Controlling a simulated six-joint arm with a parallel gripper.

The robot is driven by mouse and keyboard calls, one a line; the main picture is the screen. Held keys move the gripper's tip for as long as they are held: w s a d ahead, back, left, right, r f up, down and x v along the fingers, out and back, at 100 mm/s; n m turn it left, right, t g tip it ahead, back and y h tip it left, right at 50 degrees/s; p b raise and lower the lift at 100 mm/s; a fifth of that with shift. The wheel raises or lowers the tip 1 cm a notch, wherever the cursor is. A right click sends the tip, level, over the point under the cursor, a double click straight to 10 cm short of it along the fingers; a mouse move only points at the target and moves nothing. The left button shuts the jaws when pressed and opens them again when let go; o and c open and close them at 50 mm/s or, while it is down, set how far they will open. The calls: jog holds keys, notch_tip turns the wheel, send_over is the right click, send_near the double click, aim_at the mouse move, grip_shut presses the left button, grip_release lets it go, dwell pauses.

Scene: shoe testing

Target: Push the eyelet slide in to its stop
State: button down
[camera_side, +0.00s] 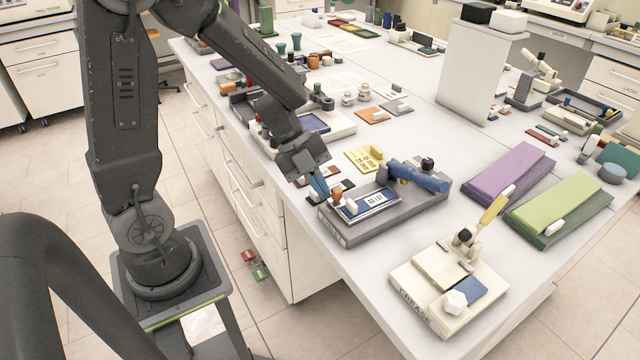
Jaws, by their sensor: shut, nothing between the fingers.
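My gripper (319,186), with blue fingers, is shut and empty. It points down at the left end of a grey test fixture (415,208) near the front edge of the bench. An orange-brown knob (336,194) and a small white block stand right beside the fingertips; I cannot tell whether they touch. A blue-framed plate with a white label (376,199) lies on the fixture, and a blue lever (420,179) is at its back. Which part is the eyelet slide, and how far in it sits, is too small to tell.
A cream fixture (405,283) with a yellow-handled lever stands at the front right. Purple (510,172) and green (568,205) pads lie to the right. A yellow card (364,159) lies just behind the grey fixture. Other fixtures and small parts crowd the bench behind my arm.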

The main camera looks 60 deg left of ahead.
aim_at(365, 195)
jog(key=shift+w, duration=1.9)
jog(key=shift+s, duration=0.1)
jog(key=s+a, duration=0.1)
jog(key=s, duration=0.2)
jog(key=shift+a, duration=0.35)
jog(key=s+v, duration=0.1)
jog(key=v, duration=0.9)
jog(key=x, duration=1)
jog(key=shift+w+d+f, duration=0.1)
jog(key=shift+w+f, duration=0.1)
jog(key=shift+w, duration=0.05)
jog(key=shift+w+d+r, duration=0.1)
jog(key=shift+w+d, duration=0.15)
jog(key=shift+w, duration=0.35)
jog(key=shift+w+d, duration=0.25)
jog(key=shift+w, duration=0.35)
jog(key=shift+w+d, duration=0.25)
jog(key=shift+w, duration=0.3)
